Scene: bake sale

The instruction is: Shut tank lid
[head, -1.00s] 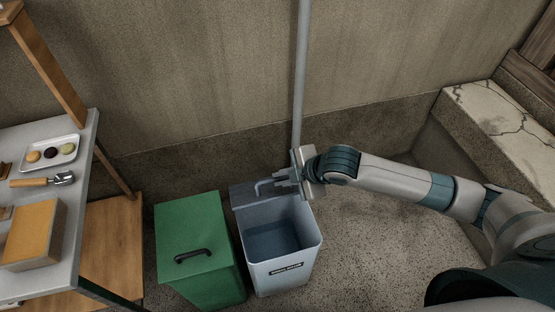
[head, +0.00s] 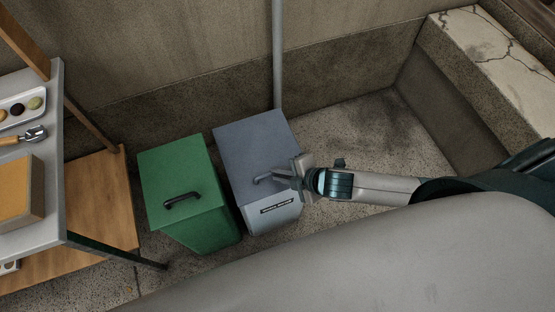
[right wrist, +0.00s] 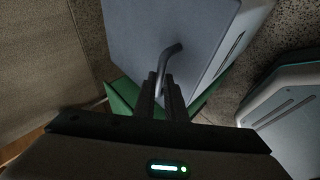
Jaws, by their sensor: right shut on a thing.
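The grey-blue tank (head: 275,215) stands on the floor with a dark label on its front. Its lid (head: 250,145) lies down flat over the top, and the inside is hidden. My right gripper (head: 278,177) is at the front right part of the lid, shut on the lid's bent handle (head: 262,180). In the right wrist view the fingers (right wrist: 163,95) close around the handle (right wrist: 165,58), with the lid (right wrist: 150,30) beyond. Whether a thin gap is left under the lid's edge cannot be told. My left gripper is not in view.
A green bin (head: 185,190) with a black handle stands close to the tank's left. A shelf unit (head: 62,150) with a tray of cookies (head: 20,105) is at the left. A grey pole (head: 277,60) rises behind the tank. A stone ledge (head: 490,60) is at the right.

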